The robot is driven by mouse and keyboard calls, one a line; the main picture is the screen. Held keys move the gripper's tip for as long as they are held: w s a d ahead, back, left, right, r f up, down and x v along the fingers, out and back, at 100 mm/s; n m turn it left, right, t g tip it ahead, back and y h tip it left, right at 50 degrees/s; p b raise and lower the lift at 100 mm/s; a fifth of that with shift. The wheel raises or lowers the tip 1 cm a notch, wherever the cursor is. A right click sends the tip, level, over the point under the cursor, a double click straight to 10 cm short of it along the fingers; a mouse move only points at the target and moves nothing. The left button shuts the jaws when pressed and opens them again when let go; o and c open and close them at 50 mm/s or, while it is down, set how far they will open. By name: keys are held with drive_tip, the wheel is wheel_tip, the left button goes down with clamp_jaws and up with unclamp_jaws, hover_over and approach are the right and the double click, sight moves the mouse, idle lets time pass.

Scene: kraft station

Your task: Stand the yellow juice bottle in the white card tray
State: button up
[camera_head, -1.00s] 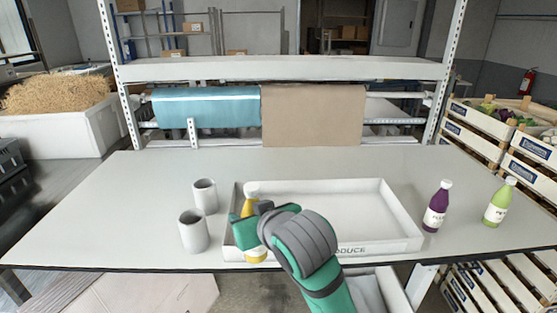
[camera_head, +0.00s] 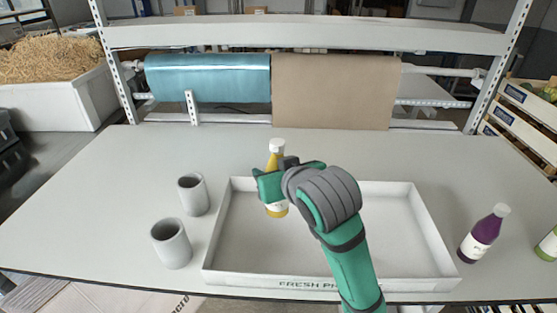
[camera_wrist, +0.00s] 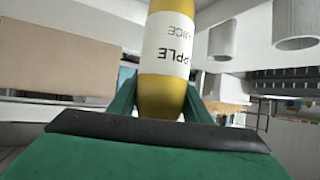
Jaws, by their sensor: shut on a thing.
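The yellow juice bottle (camera_head: 277,210) has a white cap and is upright in the head view, over the back left part of the white card tray (camera_head: 330,284). My gripper (camera_head: 275,182) is shut around the bottle's middle, hiding part of it. In the wrist view the bottle (camera_wrist: 166,85) stands between the green fingers (camera_wrist: 163,105), with its apple juice label showing upside down. I cannot tell whether its base touches the tray floor. The rest of the tray looks empty, partly hidden by my arm.
Two grey cups (camera_head: 193,194) (camera_head: 171,243) stand left of the tray. A purple bottle (camera_head: 484,234) and a green bottle (camera_head: 548,244) stand to its right. Paper rolls (camera_head: 335,92) hang under a shelf behind the table. The table behind the tray is clear.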

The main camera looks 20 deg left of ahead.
drive_tip(key=shift+w+f, duration=0.1)
drive_tip(key=shift+f, duration=1.35)
drive_tip(key=shift+f, duration=0.15)
wheel_tip(320, 180, down, 10)
drive_tip(key=shift+d, duration=0.2)
idle(1.1)
idle(0.3)
drive_tip(key=o, duration=1.5)
drive_tip(key=shift+a, duration=0.1)
